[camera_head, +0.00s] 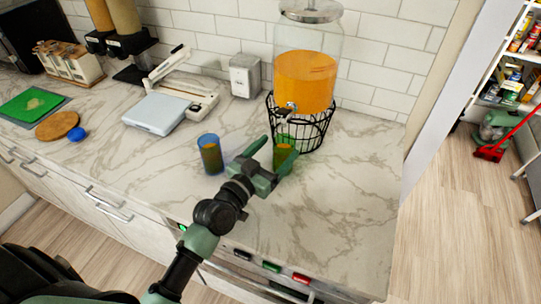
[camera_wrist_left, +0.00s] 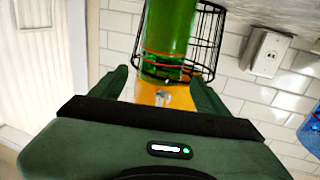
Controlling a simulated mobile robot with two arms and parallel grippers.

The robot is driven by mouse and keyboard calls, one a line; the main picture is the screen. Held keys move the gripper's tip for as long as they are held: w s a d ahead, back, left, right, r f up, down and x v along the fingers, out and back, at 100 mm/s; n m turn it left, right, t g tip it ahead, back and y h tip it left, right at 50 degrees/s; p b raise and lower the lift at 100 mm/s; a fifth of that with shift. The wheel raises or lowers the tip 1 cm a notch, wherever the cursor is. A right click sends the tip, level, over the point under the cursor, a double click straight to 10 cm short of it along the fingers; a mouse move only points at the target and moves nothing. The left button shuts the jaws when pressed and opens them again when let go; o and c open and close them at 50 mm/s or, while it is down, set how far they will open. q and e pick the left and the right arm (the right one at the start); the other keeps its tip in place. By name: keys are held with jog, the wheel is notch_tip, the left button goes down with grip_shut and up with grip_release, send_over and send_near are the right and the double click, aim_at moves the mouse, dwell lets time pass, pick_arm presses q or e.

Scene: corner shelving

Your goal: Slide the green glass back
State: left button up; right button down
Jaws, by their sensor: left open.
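Part of the glass is hidden by a finger in the head view. My right gripper is not in view.
The dispenser (camera_head: 306,80) with orange drink sits in a black wire stand (camera_head: 318,130) close behind the green glass. A blue glass (camera_head: 210,155) stands to the left. A white scale (camera_head: 157,112) is farther left. The counter (camera_head: 350,190) is clear to the right.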

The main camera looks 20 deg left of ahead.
pick_arm(q)
jog(key=x, duration=0.3)
jog(key=shift+w+d+f, duration=0.1)
jog(key=shift+w+f, duration=0.05)
jog(key=shift+w, duration=0.35)
grip_shut()
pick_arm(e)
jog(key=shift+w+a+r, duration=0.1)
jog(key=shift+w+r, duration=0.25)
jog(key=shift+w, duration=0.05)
pick_arm(q)
jog(key=shift+s, duration=0.1)
jog(key=shift+s+p, duration=0.7)
jog(key=shift+s, duration=0.95)
jog(key=shift+s+p, duration=0.4)
jog(key=shift+s, duration=1.65)
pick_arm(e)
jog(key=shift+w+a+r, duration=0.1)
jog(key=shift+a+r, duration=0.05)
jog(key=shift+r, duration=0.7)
